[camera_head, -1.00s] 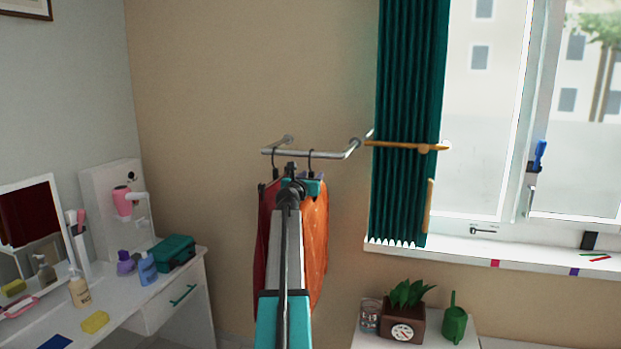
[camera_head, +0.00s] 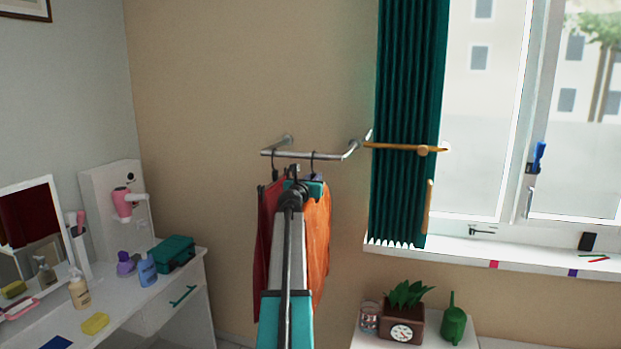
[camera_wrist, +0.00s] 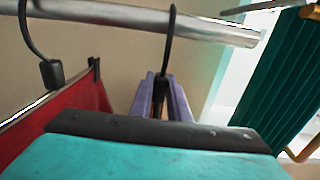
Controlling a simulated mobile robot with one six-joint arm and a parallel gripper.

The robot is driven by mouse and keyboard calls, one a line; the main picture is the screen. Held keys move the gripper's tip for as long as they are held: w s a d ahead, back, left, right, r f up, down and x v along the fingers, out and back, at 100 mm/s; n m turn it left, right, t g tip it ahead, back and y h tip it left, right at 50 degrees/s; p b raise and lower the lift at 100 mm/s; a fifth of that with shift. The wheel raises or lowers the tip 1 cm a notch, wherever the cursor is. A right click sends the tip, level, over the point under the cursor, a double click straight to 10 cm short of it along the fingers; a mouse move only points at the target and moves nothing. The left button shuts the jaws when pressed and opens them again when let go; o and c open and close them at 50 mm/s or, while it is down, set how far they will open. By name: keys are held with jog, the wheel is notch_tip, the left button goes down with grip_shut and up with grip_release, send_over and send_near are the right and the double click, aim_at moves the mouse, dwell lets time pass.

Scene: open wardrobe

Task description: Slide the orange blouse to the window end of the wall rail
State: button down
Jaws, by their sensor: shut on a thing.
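The orange blouse (camera_head: 318,240) hangs from the wall rail (camera_head: 310,154) by a dark hook, on the right side of my arm in the head view. The red garment (camera_head: 265,230) hangs to its left on the same rail. In the wrist view my gripper (camera_wrist: 160,98) has its purple fingers shut on the dark neck of the blouse's hanger, just below the hook (camera_wrist: 170,45), which is over the rail (camera_wrist: 150,17). The red garment (camera_wrist: 60,120) and its hook stand apart at left. The blouse's cloth is hidden in the wrist view, and my arm covers part of it in the head view.
A green curtain (camera_head: 407,110) and a wooden rod (camera_head: 400,148) are right of the rail, beside the window (camera_head: 485,120). A low white stand with a plant pot (camera_head: 404,326) is below. A white dressing table (camera_head: 150,300) stands at left.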

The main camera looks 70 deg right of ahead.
jog(key=shift+s+d+r+p, duration=0.1)
jog(key=shift+s+p, duration=1.6)
jog(key=shift+s, duration=0.8)
jog(key=c, duration=2.1)
grip_release()
jog(key=shift+s, duration=0.2)
jog(key=o, duration=0.5)
jog(key=shift+w, duration=0.1)
jog(key=shift+s+a+b, duration=0.2)
jog(key=shift+a+b, duration=0.45)
jog(key=shift+a, duration=2.8)
jog(key=shift+s+a+b, duration=0.2)
jog(key=shift+a+b, duration=0.45)
jog(key=shift+a, duration=2.75)
